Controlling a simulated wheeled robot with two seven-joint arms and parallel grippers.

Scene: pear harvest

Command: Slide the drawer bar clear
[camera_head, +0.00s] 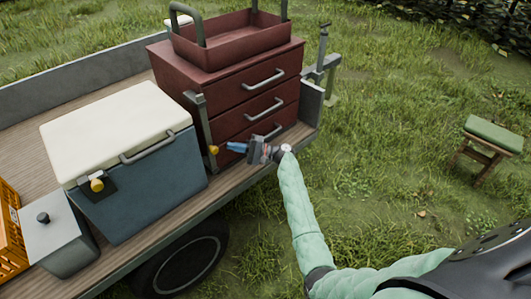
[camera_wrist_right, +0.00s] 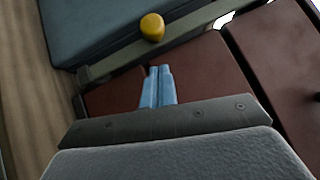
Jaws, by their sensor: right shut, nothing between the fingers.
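The drawer bar (camera_head: 203,118) is a grey upright strip along the left front edge of the dark red drawer chest (camera_head: 232,96). A yellow knob (camera_head: 213,150) sits at its lower end. My right gripper (camera_head: 230,146) is shut and empty, its blue fingers just right of the knob in front of the lower drawers. In the right wrist view the shut fingertips (camera_wrist_right: 158,72) point toward the bar (camera_wrist_right: 115,66) and its yellow knob (camera_wrist_right: 152,27), with a visible gap to the knob. Whether the fingers touch the bar is unclear. My left gripper is not in view.
A blue cooler (camera_head: 150,185) with a cream lid stands left of the chest on the wooden truck bed (camera_head: 190,205). A grey box (camera_head: 58,238) and orange crate (camera_head: 10,232) are farther left. A green-topped stool (camera_head: 493,135) stands on open grass at right.

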